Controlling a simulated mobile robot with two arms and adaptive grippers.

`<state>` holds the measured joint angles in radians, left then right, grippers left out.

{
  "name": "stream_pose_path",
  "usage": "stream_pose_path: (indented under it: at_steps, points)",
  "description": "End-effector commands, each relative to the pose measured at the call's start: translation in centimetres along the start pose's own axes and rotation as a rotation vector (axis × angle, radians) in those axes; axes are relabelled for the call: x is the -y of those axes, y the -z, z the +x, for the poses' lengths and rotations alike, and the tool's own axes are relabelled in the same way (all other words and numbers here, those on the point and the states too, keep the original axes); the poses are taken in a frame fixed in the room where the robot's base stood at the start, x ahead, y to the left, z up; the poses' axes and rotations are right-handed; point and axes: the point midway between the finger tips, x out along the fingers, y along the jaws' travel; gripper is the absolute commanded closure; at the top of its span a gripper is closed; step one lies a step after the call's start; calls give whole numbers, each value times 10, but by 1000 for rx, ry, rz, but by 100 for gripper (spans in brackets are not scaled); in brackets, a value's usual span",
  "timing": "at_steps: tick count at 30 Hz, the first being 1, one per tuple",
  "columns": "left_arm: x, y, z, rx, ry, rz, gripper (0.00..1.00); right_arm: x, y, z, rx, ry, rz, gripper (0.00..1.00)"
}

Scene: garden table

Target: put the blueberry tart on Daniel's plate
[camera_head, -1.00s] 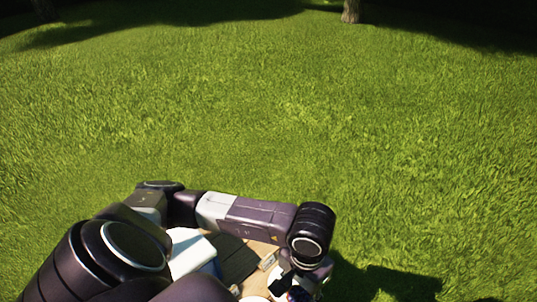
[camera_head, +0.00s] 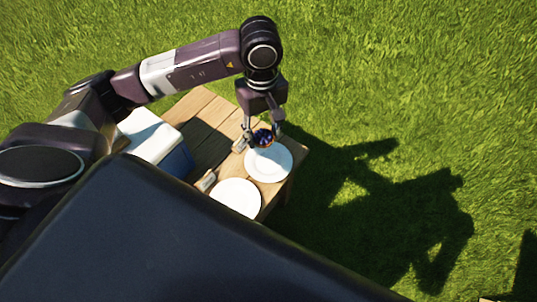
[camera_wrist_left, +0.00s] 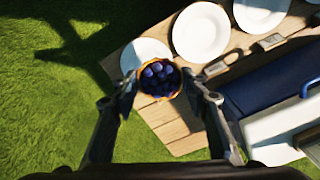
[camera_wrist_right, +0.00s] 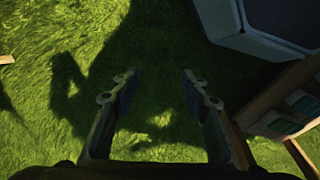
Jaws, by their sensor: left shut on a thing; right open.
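The blueberry tart (camera_head: 263,138), dark blue berries in an orange-brown crust, is held in my left gripper (camera_head: 262,131), which is shut on it. In the left wrist view the tart (camera_wrist_left: 159,78) sits between the fingers. In the head view it overlaps the back edge of a white plate (camera_head: 270,166); the height gap between them is unclear. A second white plate (camera_head: 236,197) lies nearer, and a third plate (camera_wrist_left: 260,12) shows in the left wrist view. The cards' names are unreadable, so I cannot tell which plate is Daniel's. My right gripper (camera_wrist_right: 158,80) is open and empty over grass.
Small name cards (camera_head: 206,180) stand beside the plates on the wooden table (camera_head: 203,108). A white and blue cooler (camera_head: 177,160) stands left of the plates. The table's right edge is close to the plate under the tart, with grass beyond.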

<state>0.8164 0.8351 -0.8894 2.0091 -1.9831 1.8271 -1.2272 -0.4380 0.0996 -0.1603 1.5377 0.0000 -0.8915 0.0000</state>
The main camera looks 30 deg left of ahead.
Motion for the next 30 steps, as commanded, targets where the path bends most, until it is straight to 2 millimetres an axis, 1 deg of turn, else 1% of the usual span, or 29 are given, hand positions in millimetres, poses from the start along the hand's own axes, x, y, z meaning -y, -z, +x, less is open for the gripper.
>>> stream_pose_path:
  at_steps: [1,6,12,17,21,25,30]
  points:
    - [-4,5,10,-2,-3,-49,83,0,6,3,-10,-1,1,59]
    - [-14,18,18,-2,-3,-229,83,-2,26,-14,-30,-3,5,59]
    - [-25,31,26,-1,-4,-438,83,-4,42,-38,-55,-7,9,59]
    - [-33,41,32,-1,-3,-601,83,-5,49,-61,-73,-10,12,59]
    - [-38,47,33,-1,-2,-724,83,-6,50,-80,-85,-13,14,59]
    - [-41,51,33,0,-2,-803,83,-7,50,-94,-93,-15,15,59]
    - [-42,53,35,0,1,-852,83,-7,50,-104,-99,-16,16,59]
